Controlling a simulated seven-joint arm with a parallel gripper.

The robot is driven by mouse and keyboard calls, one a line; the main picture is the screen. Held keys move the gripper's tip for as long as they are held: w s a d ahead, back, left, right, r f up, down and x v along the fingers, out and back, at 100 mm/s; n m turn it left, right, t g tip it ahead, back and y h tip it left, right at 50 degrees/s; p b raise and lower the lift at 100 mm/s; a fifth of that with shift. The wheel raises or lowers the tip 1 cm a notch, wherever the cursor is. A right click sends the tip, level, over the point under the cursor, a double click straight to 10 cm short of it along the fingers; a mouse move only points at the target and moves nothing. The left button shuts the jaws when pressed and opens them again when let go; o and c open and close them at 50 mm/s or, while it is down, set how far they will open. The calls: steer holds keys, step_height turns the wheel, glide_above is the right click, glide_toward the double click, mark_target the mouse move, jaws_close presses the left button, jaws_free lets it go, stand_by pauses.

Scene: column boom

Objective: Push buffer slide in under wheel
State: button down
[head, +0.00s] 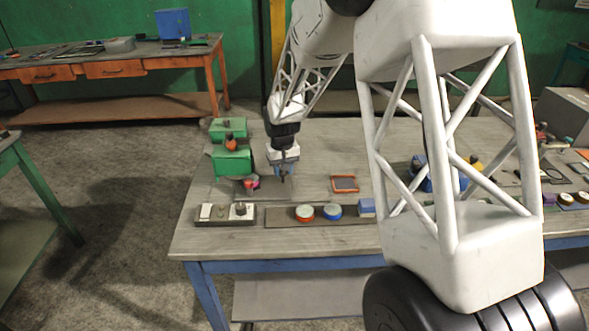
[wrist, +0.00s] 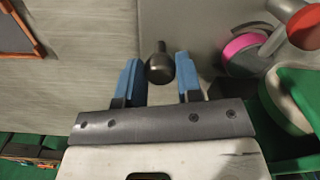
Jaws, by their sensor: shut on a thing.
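My gripper (head: 284,172) reaches down over the left part of the table, to the right of the green machine (head: 232,160). In the wrist view its blue fingers (wrist: 158,78) are shut on a dark round knob (wrist: 160,68) with a short stem. The knob stands at the edge of a flat grey plate (wrist: 195,25), which seems to be the buffer slide; their joint is hidden. The pink-rimmed wheel (wrist: 244,43) is to the right of the fingers, apart from them. In the head view the wheel (head: 256,184) is small, left of my gripper.
An orange-framed tray (head: 345,184) lies right of my gripper. The red part (wrist: 304,27) and green housing stand close right of the fingers.

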steer(key=shift+a, duration=0.15)
steer(key=c, duration=0.8)
jaws_free()
steer(key=shift+r, duration=3.95)
